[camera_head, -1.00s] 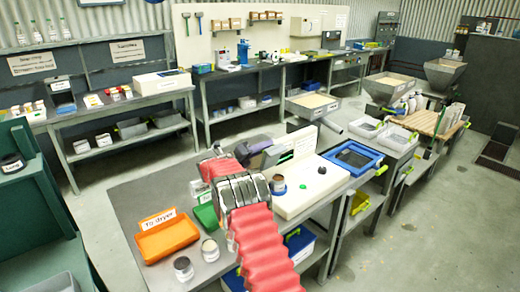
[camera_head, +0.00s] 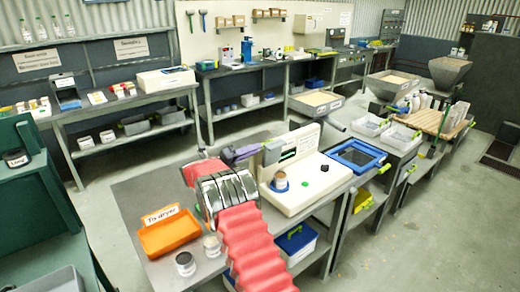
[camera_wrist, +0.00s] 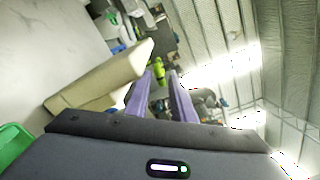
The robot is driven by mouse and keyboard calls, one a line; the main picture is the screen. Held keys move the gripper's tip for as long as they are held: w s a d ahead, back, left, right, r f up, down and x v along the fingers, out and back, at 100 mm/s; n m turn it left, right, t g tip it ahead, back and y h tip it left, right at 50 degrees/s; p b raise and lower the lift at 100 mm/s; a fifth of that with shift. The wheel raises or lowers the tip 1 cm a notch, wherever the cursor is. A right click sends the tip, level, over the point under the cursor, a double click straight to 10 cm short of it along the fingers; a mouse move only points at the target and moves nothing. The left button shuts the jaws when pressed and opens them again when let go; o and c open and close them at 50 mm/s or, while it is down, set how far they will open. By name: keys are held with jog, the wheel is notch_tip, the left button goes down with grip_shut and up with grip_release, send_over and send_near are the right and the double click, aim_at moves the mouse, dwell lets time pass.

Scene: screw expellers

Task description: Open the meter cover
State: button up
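The cream meter (camera_head: 330,185) sits on the near bench, with a cup (camera_head: 280,181) and small dark and green pieces on its flat top. An upright cream panel (camera_head: 305,139) stands at its back. I cannot tell if this panel is the raised cover or a fixed part. A beige slab (camera_wrist: 100,80), probably the panel, lies beside the left finger; contact cannot be told.
An orange tray (camera_head: 168,236) and two jars (camera_head: 185,263) stand on the near bench left of my arm. A blue-framed tray (camera_head: 357,155) is right of the meter. A green object (camera_wrist: 14,142) shows in the wrist view. Floor is clear at the right.

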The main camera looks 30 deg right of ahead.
jog(key=shift+a+f, duration=0.1)
jog(key=shift+a, duration=0.45)
jog(key=shift+s, duration=0.1)
